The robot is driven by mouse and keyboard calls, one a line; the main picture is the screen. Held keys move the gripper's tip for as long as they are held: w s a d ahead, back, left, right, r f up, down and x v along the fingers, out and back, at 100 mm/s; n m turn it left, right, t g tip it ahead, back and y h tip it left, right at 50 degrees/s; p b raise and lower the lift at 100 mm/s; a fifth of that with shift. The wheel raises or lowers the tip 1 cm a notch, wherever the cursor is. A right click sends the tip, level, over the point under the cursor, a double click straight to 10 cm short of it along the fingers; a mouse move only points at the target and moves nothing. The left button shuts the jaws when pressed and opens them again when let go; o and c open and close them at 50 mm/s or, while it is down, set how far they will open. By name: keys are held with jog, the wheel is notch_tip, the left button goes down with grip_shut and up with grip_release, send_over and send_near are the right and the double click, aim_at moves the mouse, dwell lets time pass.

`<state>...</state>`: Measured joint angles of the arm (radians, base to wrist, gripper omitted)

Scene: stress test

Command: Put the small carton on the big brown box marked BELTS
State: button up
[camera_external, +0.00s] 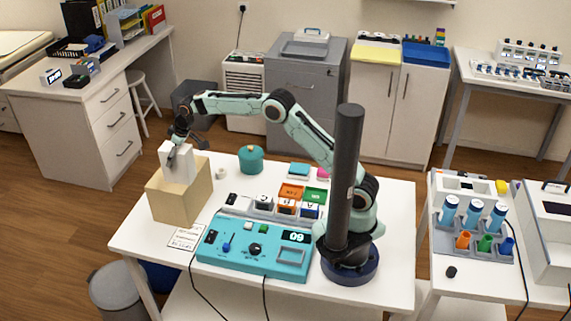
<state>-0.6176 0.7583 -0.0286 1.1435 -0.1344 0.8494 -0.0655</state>
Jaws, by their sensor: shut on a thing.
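The small carton (184,169) is a white block at the left of the table. My gripper (173,155) reaches down to it from above and is shut on it. The big brown box (182,206) is a tan, upright box near the table's left edge, directly below the carton. The carton is upright over the box top. I cannot tell whether its bottom rests on the box or is slightly above it. No BELTS lettering is readable in this view.
A teal control panel (253,249) and a white card (186,237) lie to the right and front of the box. A teal round pot (251,158) and several coloured blocks stand farther right.

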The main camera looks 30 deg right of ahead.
jog(key=o, duration=1.3)
jog(key=shift+c, duration=0.2)
